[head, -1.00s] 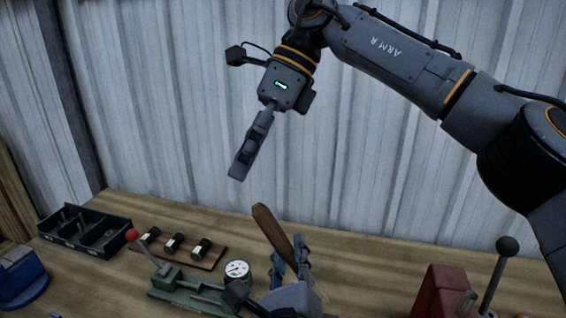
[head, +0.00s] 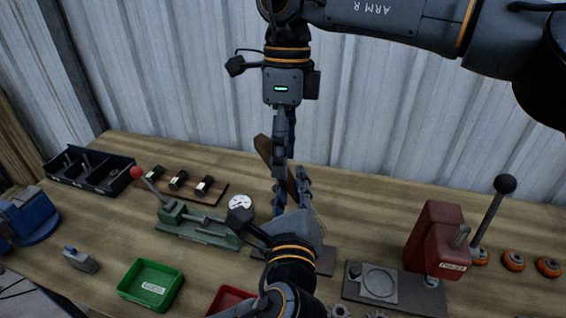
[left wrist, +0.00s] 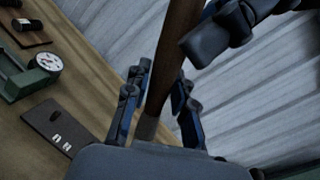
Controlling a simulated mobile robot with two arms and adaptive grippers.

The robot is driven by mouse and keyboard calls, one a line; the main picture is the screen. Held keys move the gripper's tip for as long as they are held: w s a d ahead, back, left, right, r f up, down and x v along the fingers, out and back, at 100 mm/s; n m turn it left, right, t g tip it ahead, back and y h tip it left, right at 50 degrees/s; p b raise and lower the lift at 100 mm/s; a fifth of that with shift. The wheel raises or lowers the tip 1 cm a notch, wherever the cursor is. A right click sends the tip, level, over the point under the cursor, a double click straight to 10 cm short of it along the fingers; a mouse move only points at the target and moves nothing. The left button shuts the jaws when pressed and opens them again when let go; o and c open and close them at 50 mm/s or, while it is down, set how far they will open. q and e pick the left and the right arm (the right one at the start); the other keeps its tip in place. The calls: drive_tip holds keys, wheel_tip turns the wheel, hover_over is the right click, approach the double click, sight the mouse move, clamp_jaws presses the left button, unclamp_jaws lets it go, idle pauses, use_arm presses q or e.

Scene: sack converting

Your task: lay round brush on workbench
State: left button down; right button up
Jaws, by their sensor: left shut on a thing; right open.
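The round brush (head: 263,148) has a brown wooden handle that stands up at a tilt above the workbench (head: 350,190). My left gripper (head: 291,188) is shut on the brush, and the handle (left wrist: 174,55) rises between its fingers in the left wrist view. The brush's lower end is mostly hidden by my left gripper. My right gripper (head: 284,160) hangs point down, open, close beside the upper handle and overlapping it in the head view. I cannot tell whether it touches the handle.
A green clamp fixture with a dial gauge (head: 240,203) stands left of the grippers. A red press (head: 435,240) with a black-knobbed lever stands right. A green bin (head: 150,285) and a red bin (head: 228,300) sit in front. The back strip of bench, right of centre, is clear.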

drive_tip(key=shift+s+f, duration=0.15)
drive_tip(key=shift+f, duration=0.55)
drive_tip(key=shift+s+f, duration=0.1)
drive_tip(key=shift+f, duration=0.55)
drive_tip(key=shift+c, duration=0.2)
clamp_jaws()
use_arm(q)
drive_tip(key=c, duration=1)
unclamp_jaws()
drive_tip(key=shift+c, duration=0.2)
